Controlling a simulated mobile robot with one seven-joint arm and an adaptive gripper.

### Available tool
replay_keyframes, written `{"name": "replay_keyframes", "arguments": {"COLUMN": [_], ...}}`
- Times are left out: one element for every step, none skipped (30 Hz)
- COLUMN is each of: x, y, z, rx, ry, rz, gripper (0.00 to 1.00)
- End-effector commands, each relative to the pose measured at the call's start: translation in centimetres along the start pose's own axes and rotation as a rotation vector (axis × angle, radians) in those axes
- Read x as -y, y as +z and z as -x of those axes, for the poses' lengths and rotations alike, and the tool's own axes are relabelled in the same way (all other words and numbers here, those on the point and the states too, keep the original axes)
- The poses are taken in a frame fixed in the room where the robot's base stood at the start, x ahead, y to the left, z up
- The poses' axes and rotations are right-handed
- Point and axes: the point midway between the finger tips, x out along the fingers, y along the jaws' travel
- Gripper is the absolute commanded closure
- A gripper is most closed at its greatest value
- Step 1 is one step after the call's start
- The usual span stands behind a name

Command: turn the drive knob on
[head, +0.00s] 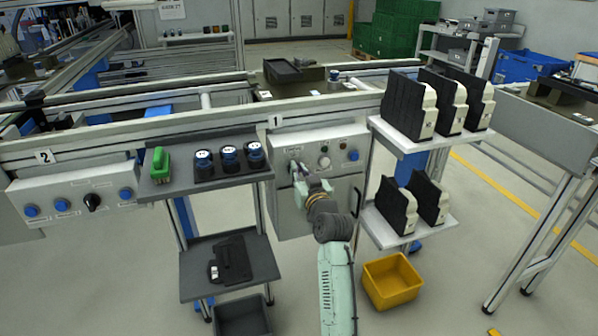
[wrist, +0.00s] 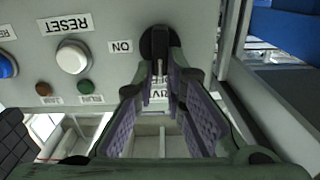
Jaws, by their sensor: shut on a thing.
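The black drive knob (wrist: 156,42) sits on the grey control box front (head: 319,140) at station 1. My gripper (wrist: 158,70) is shut on the knob, with a purple-padded finger at each side. An "ON" label (wrist: 121,46) reads upside down just left of the knob in the wrist view. A label below the knob is partly hidden by the fingers. In the head view my gripper (head: 297,170) reaches the left part of the box front and hides most of the knob. The knob's exact turn angle is hard to tell.
A white reset button (wrist: 72,57) and small brown and green lamps are beside the knob. A shelf (head: 205,185) with blue-capped parts stands left of the box. A rack (head: 415,142) of black-and-white units stands right, above a yellow bin (head: 391,281).

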Motion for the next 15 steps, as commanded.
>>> {"name": "replay_keyframes", "arguments": {"x": [0.01, -0.04, -0.04, -0.05, -0.11, -0.16, -0.2, -0.22, -0.31, -0.35, -0.36, -0.5, -0.52, -0.58, -0.65], "y": [-0.02, -0.03, -0.02, -0.01, -0.01, 0.01, 0.01, 0.02, 0.02, 0.02, 0.03, 0.03, 0.04, 0.05, 0.07], "z": [-0.01, 0.0, -0.02, -0.02, -0.01, -0.01, -0.01, -0.02, -0.01, -0.02, -0.04, -0.02, -0.03, -0.04, -0.03], "rx": [0.0, 0.0, 0.0, 0.001, 0.001, 0.001, 0.001, 0.001, 0.001, 0.001, 0.001, 0.001, 0.001, 0.001, 0.001], "ry": [-0.001, 0.0, -0.001, -0.001, -0.001, -0.001, -0.001, -0.002, -0.001, -0.001, -0.002, -0.001, -0.001, -0.001, -0.001], "rz": [-0.024, -0.04, -0.064, -0.085, -0.107, -0.138, -0.164, -0.19, -0.227, -0.255, -0.283, -0.321, -0.35, -0.378, -0.416], "gripper": [1.0, 1.0, 1.0, 1.0, 1.0, 1.0, 1.0, 1.0, 1.0, 1.0, 1.0, 1.0, 1.0, 1.0, 1.0]}}
